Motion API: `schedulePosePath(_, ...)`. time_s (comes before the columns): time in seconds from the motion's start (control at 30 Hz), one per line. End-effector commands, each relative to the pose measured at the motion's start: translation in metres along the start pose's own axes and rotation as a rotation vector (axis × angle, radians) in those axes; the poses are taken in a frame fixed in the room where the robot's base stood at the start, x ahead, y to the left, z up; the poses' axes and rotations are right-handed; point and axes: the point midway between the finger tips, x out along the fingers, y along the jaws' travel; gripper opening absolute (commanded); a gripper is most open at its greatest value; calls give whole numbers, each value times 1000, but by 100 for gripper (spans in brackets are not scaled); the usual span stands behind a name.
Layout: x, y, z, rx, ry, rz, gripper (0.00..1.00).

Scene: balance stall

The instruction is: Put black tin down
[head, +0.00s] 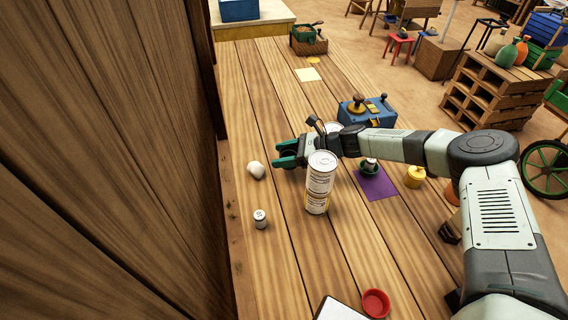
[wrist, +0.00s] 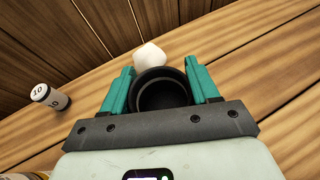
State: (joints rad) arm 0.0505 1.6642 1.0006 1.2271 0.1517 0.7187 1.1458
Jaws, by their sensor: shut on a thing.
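My gripper (head: 287,155) is at the left part of the wooden counter (head: 285,270), just behind the tall white can in the head view. Its teal fingers are shut on the black tin (wrist: 162,92), one on each side, as the wrist view (wrist: 162,88) shows. The tin is round and dark, with its open-looking end towards the wrist camera. In the head view the tin is mostly hidden by the fingers. I cannot tell whether it touches the counter.
A white rounded lump (head: 256,170) lies just beyond the tin. A small white weight (head: 260,219) stands nearer. Tall white cans (head: 320,182) stand close to my gripper. A purple mat (head: 377,188) is to the right, a red dish (head: 376,302) at the front. A wooden wall (head: 110,150) bounds the left.

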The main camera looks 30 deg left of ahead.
Motion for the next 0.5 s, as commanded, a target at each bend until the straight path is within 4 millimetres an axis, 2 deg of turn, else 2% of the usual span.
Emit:
schedulePosePath(0.3,14,0,-34,2,0,0,30)
schedulePosePath(0.5,14,0,-34,1,0,0,30)
